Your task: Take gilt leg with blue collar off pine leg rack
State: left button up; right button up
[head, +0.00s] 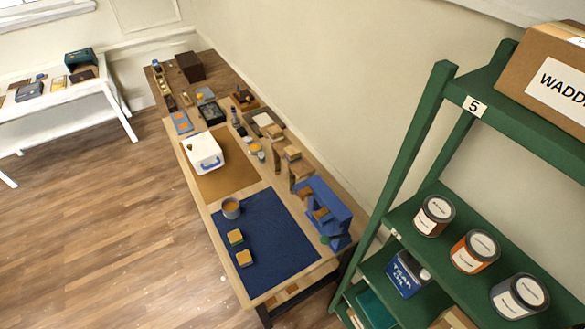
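Neither of my grippers shows in the head view. A pale wooden structure (301,169) with upright parts stands at the right edge of the long bench, near the wall; it may be the pine leg rack, but it is too small to be sure. I cannot make out a gilt leg with a blue collar. A blue stand (335,202) next to it has wood-coloured pieces in or behind it.
A green shelf (425,110) with cans stands at right, a white table (60,110) at far left. Open floor lies left.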

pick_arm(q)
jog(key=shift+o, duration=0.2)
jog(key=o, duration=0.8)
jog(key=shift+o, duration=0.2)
